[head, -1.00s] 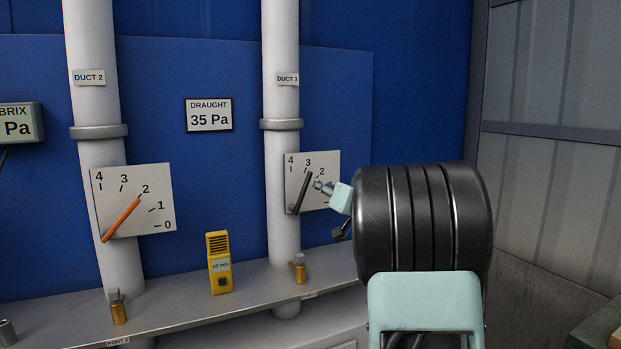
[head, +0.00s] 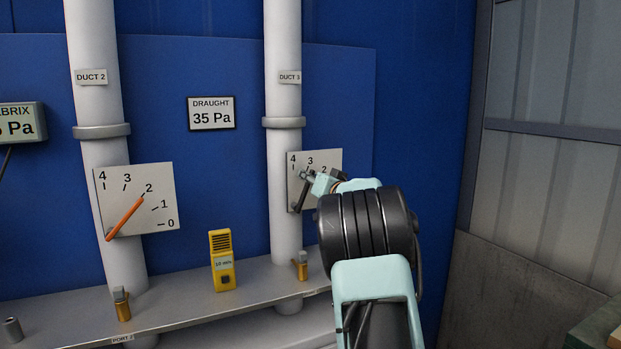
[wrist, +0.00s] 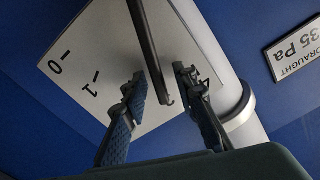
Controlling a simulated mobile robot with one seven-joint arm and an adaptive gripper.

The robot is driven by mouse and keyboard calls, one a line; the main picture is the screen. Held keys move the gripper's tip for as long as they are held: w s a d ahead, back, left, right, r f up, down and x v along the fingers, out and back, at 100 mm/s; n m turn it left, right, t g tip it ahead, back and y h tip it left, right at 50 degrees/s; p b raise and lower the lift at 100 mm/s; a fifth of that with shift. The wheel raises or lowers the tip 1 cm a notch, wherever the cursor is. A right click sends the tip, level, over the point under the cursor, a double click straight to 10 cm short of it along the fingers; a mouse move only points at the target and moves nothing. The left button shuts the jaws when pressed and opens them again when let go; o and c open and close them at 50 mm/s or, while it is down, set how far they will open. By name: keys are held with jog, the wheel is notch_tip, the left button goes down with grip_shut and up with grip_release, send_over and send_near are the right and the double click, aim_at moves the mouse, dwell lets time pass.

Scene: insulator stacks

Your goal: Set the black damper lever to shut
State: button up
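The black damper lever (head: 301,196) is on the white dial plate (head: 334,158) of duct 3, at the right in the head view. It points up and slightly right, near the 3. In the wrist view the lever (wrist: 147,38) runs down from the top edge, and its free end lies between the two fingers. My gripper (head: 306,174) is at the upper end of the lever. In the wrist view my gripper (wrist: 161,72) is open, one finger on each side of the lever, with visible gaps. The finger bodies hide part of the plate's numbers.
Duct 2 has a similar plate with an orange lever (head: 125,217) at the left. A yellow meter (head: 222,260) and brass port fittings (head: 121,305) stand on the grey shelf (head: 190,303) below. A draught display (head: 211,113) hangs between the ducts.

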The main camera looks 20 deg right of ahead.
grip_shut()
